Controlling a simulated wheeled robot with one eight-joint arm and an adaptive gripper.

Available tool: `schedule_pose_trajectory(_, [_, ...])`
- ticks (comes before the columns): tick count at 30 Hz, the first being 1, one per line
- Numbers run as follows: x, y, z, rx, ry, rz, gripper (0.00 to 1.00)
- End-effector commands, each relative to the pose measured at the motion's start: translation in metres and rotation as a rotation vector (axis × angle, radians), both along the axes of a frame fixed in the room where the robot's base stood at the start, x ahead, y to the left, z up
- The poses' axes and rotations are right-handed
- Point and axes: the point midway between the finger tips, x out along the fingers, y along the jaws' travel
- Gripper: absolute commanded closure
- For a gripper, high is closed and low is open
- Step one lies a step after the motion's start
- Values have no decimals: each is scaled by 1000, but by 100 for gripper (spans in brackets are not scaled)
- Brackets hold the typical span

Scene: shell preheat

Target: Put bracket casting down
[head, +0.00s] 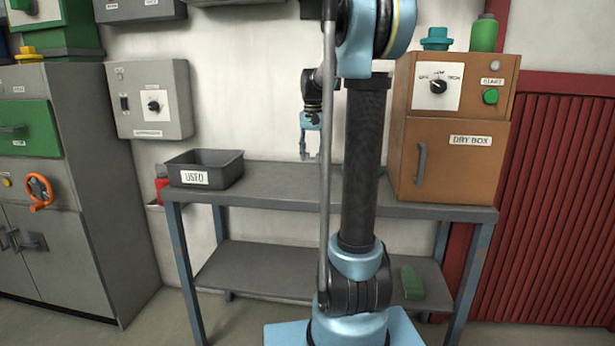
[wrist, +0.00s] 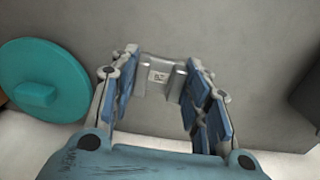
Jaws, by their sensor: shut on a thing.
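In the head view my gripper (head: 309,130) hangs behind my arm, above the back of the grey bench (head: 270,183). The casting is too small there to make out clearly. The bare bench top (wrist: 235,30) fills much of the wrist view behind the casting; I cannot tell the gap between them.
A dark bin labelled USED (head: 207,180) stands on the bench's left end. The brown dry box (head: 445,180), door shut, stands at the right. A teal disc with a knob (wrist: 42,80) lies beside my gripper. Bench top between bin and disc looks clear.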

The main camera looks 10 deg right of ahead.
Motion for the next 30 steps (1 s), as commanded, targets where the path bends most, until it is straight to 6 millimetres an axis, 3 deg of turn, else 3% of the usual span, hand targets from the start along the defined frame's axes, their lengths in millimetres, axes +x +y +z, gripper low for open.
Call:
schedule_pose_trajectory(3, [0,-1,-17,0,0,0,83])
schedule_pose_trajectory(11, [0,-1,-34,0,0,-1,83])
schedule_pose_trajectory(18, [0,-1,-64,0,0,-1,83])
schedule_pose_trajectory(29, [0,-1,-69,0,0,-1,83])
schedule_pose_trajectory(30, [0,-1,-69,0,0,-1,55])
